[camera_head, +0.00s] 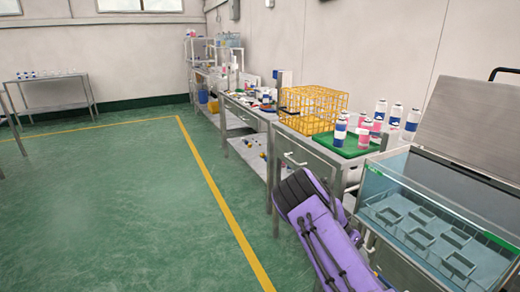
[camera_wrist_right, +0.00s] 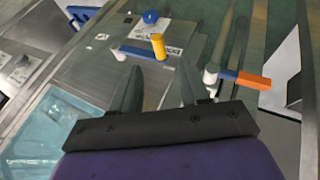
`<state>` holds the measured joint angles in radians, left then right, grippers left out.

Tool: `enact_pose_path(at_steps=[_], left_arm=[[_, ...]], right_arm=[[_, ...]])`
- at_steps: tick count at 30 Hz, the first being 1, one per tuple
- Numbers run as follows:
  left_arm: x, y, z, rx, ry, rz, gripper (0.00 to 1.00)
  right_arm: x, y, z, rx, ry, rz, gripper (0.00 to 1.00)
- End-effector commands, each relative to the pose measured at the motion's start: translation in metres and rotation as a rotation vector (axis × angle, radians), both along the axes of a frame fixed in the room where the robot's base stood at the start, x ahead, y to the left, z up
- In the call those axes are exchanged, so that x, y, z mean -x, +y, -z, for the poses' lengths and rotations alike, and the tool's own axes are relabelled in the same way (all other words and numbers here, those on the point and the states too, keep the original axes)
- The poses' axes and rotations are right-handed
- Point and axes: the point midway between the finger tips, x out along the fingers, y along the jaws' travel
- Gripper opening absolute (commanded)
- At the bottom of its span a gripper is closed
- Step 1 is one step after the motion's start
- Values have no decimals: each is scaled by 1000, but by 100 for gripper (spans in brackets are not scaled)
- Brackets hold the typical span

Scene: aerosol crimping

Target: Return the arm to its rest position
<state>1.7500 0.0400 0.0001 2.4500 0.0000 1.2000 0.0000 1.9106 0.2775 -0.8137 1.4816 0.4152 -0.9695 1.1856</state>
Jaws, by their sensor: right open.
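My right arm (camera_head: 328,240), purple with black parts, shows at the bottom right of the head view, in front of the bench and beside the water tank. The right gripper (camera_wrist_right: 162,80) shows in the right wrist view with its two dark fingers spread and nothing between them. Beyond the fingertips are metal surfaces with a yellow cylinder (camera_wrist_right: 158,46) and a blue round knob (camera_wrist_right: 151,17). I cannot make out the right gripper's fingers in the head view. My left arm and gripper are not in view.
The water tank (camera_head: 440,225) with several square holders stands at right, its lid raised. A yellow wire basket (camera_head: 312,108) and a green tray (camera_head: 345,147) with several cans are on the bench. An orange-ended handle (camera_wrist_right: 253,82) lies right of the fingers. The green floor at left is clear.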

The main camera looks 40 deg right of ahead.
Motion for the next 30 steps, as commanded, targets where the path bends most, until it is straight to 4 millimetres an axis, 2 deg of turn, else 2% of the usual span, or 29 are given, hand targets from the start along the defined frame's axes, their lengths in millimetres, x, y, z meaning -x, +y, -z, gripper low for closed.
enact_pose_path(at_steps=[7,10,13,16,17,20,23,24,27,30], left_arm=[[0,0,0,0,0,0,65],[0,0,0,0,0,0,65],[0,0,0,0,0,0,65],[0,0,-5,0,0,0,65],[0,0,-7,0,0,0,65],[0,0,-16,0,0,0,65],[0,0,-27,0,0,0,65],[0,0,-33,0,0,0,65],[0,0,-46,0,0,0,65],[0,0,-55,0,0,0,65]], right_arm=[[0,-1,0,-9,2,-19,45],[-16,-14,6,18,-67,-129,45],[-25,-19,28,64,-159,-295,45],[-33,5,56,96,-238,-496,45],[-35,17,63,103,-257,-555,45],[-34,68,83,120,-311,-750,45],[-22,137,92,122,-357,-935,45],[-12,169,90,115,-374,-1004,45],[21,246,79,64,-414,-1134,45],[53,301,68,-30,-435,-1178,45]])
